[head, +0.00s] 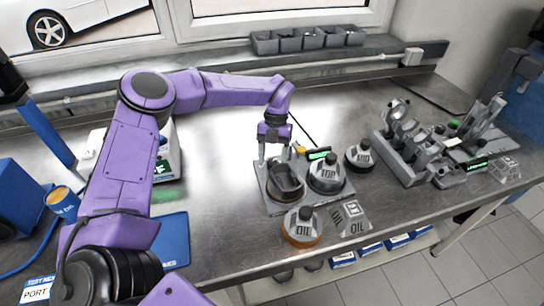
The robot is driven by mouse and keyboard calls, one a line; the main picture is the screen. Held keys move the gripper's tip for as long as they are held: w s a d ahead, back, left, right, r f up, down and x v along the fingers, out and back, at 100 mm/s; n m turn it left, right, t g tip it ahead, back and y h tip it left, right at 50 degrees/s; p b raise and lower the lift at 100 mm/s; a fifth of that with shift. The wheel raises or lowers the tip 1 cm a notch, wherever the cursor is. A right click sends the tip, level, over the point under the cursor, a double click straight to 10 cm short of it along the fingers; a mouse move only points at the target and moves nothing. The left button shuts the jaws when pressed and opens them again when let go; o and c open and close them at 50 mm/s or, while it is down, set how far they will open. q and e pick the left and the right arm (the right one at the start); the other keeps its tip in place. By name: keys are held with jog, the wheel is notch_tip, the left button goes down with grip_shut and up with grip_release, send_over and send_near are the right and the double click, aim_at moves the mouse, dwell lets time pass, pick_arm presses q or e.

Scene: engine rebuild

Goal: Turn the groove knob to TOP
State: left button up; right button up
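A grey fixture plate (268,190) on the steel bench holds a dark oval cup (287,182) and a round grey piece with a dark top lettered TOP (327,172). Behind them is a small green-lit display (319,154), too small to read, with a small yellow-orange piece (300,150) at its left. I cannot tell which part is the groove knob or where it points. My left gripper (273,155) points down over the back left of the plate, its two fingers apart with nothing seen between them. My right gripper is not in view.
A similar piece lettered MID (359,155) stands to the right, and one lettered OIL (303,227) in front, beside a grey OIL stand (351,217). A grey rack of engine parts (412,150) fills the right. Grey bins (307,39) line the back ledge.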

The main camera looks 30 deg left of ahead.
pick_arm(q)
jog(key=b+v, duration=0.2)
jog(key=v, duration=0.8)
jog(key=shift+r, duration=0.3)
jog(key=shift+w+a, duration=0.1)
